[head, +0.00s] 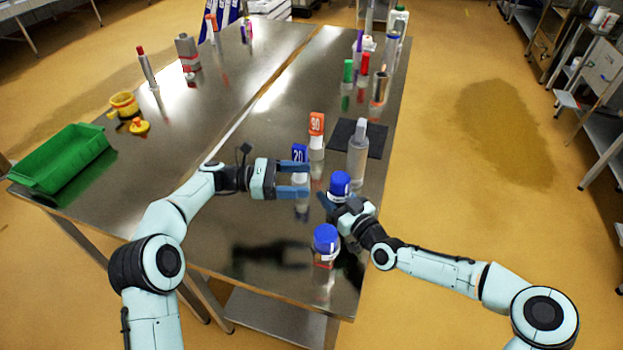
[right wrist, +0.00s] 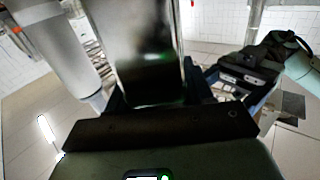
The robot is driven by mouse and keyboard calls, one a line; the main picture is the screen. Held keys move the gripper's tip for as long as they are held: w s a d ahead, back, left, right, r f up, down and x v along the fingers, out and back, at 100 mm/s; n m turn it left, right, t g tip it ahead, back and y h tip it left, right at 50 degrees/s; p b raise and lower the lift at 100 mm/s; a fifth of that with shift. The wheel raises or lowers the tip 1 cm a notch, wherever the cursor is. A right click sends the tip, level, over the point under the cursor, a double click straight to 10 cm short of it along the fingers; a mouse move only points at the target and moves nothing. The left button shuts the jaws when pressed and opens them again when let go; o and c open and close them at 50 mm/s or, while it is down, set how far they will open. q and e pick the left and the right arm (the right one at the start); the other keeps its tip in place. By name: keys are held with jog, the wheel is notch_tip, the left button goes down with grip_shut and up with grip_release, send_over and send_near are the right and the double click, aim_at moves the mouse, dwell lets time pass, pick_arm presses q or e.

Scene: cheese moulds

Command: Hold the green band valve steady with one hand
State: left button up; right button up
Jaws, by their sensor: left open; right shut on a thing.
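My right gripper (head: 338,206) is shut on a blue-capped container (head: 340,184) near the right edge of the steel table. In the right wrist view the held body (right wrist: 137,55) is a shiny, see-through or metallic cylinder between the fingers, with a faint greenish tint low down. I cannot make out a clear green band on it. My left gripper (head: 302,179) is open, its fingers pointing right at the blue-topped piece marked 20 (head: 299,152), partly hiding it. I cannot tell whether they touch.
An orange piece marked 90 (head: 316,126) and another blue-capped jar (head: 326,240) stand close by. A green crate (head: 62,158) sits far left. The table's middle (head: 235,125) is clear.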

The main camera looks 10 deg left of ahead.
dwell(0.3)
jog(key=o, duration=1.4)
jog(key=shift+o, duration=0.2)
